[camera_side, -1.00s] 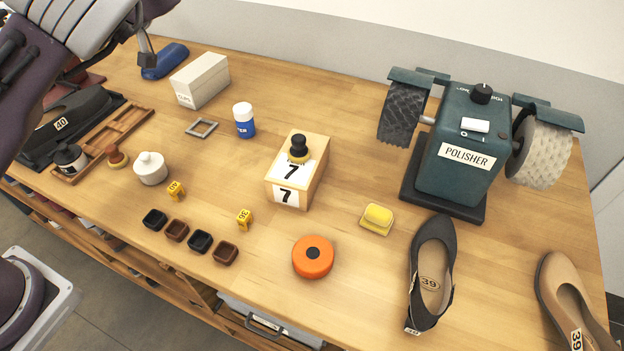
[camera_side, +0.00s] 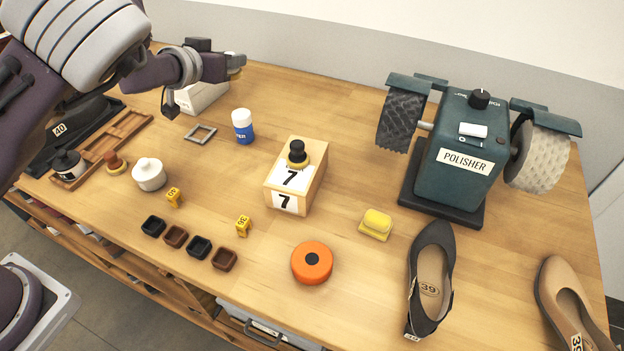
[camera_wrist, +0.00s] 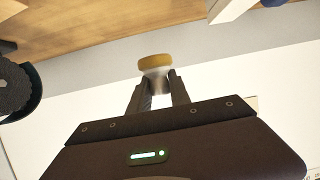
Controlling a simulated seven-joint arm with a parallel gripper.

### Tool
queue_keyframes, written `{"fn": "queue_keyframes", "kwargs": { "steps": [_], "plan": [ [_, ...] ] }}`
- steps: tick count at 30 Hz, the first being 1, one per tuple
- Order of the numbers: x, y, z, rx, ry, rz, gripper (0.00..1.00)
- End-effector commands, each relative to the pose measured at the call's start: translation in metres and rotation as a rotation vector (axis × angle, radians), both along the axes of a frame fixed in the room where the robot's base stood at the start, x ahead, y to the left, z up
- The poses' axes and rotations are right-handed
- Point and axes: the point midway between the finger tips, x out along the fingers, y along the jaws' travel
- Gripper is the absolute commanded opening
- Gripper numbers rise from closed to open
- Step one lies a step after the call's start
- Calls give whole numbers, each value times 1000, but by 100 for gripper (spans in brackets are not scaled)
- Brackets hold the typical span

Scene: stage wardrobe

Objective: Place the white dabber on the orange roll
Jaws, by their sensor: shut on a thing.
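The orange roll (camera_side: 312,264) lies flat near the front middle of the table, with a dark round centre on top. My gripper (camera_side: 226,66) is raised at the upper left in the side view, over the back of the table, far from the roll. In the wrist view my gripper (camera_wrist: 158,82) is shut on the white dabber (camera_wrist: 155,63), whose pale handle sits between the fingers. Its yellowish pad points away from the fingers. In the side view the dabber (camera_side: 237,60) is small and partly hidden by the gripper. The orange roll is not recognisable in the wrist view.
A wooden block marked 7 (camera_side: 312,180) with a black dabber (camera_side: 297,153) on top stands between my gripper and the roll. A white-blue bottle (camera_side: 243,127), yellow sponge (camera_side: 377,223), black shoe (camera_side: 431,280) and polisher (camera_side: 455,150) stand around. Table around the roll is clear.

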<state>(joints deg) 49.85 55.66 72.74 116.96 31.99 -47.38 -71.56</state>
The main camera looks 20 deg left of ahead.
Motion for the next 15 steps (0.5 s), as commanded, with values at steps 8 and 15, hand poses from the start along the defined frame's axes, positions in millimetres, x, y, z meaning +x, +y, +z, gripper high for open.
{"fn": "queue_keyframes", "kwargs": {
  "steps": [8,15],
  "plan": [
    [-20,-91,4,-11,-7,-390,0],
    [-91,-205,24,-2,-12,-911,0]
  ]
}}
